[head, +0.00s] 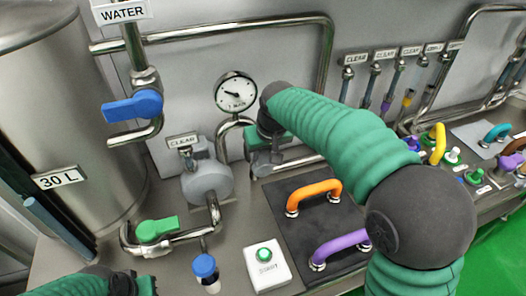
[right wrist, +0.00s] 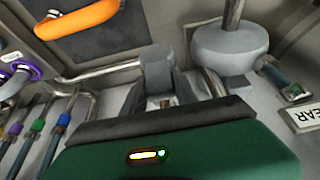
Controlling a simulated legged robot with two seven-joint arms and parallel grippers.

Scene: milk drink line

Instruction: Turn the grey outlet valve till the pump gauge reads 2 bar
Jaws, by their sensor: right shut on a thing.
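The pump gauge (head: 236,92) is a round white dial on the back wall. Its dark needle points to the left and slightly up; the figures are too small to read. My right gripper (head: 264,148) is at the pipe just below and right of the gauge, shut on the grey outlet valve. Gripper and wrist mostly hide the valve in the head view. In the right wrist view the valve's grey handle (right wrist: 157,68) stands at the gripper's front edge. My left gripper (head: 128,285) shows only partly at the bottom left edge; its fingers are not clear.
The grey pump (head: 207,183) stands left of my right gripper. A blue valve (head: 133,106) and a green valve (head: 156,229) sit by the steel tank (head: 70,120). Orange (head: 313,192) and purple (head: 340,246) handles stand on a dark mat. A start button box (head: 267,268) is in front.

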